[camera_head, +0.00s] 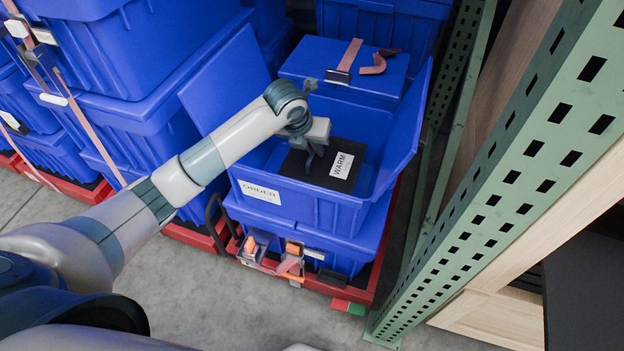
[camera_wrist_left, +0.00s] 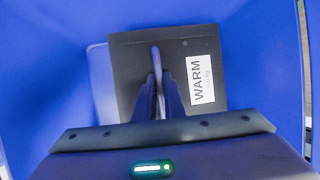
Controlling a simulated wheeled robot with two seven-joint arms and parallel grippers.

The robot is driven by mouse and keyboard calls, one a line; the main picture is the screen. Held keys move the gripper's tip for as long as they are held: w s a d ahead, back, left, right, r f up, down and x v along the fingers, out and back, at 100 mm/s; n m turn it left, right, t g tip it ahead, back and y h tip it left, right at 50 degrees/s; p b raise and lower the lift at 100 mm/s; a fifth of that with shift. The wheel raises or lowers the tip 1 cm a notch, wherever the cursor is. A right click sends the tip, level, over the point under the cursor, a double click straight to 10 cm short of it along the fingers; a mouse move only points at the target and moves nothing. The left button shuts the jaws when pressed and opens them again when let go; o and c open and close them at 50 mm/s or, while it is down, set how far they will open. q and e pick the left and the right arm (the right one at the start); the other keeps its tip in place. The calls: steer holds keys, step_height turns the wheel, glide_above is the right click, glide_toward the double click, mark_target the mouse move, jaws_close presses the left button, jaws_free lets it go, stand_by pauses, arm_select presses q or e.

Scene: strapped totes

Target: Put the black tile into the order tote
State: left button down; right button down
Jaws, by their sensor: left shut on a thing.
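The black tile (camera_head: 318,175) has a white label reading WARM. It is inside the open blue order tote (camera_head: 305,203), whose white label reads ORDER. The tile also shows in the left wrist view (camera_wrist_left: 135,60). My left gripper (camera_head: 311,158) is inside the tote over the tile. In the left wrist view, its fingers (camera_wrist_left: 158,88) are shut on a thin upright grip at the tile's middle. I cannot tell whether the tile touches the tote floor. My right gripper is not in view.
The order tote's lid flaps stand open. Another blue tote (camera_head: 345,80) with a strap on top is behind it. Stacked blue totes (camera_head: 130,60) stand at left. A green perforated rack post (camera_head: 510,170) stands close at right. Small orange and grey items (camera_head: 290,262) hang at the front.

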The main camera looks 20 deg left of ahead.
mark_target(315, 162)
arm_select(q)
step_height(315, 162, down, 5)
steer(key=shift+f, duration=0.45)
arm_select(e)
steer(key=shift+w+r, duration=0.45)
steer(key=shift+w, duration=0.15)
arm_select(q)
steer(key=shift+f, duration=1.85)
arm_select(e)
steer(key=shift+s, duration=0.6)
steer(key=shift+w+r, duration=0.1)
arm_select(q)
steer(key=c, duration=1.9)
jaws_free()
steer(key=shift+f, duration=0.1)
steer(key=shift+o, duration=0.3)
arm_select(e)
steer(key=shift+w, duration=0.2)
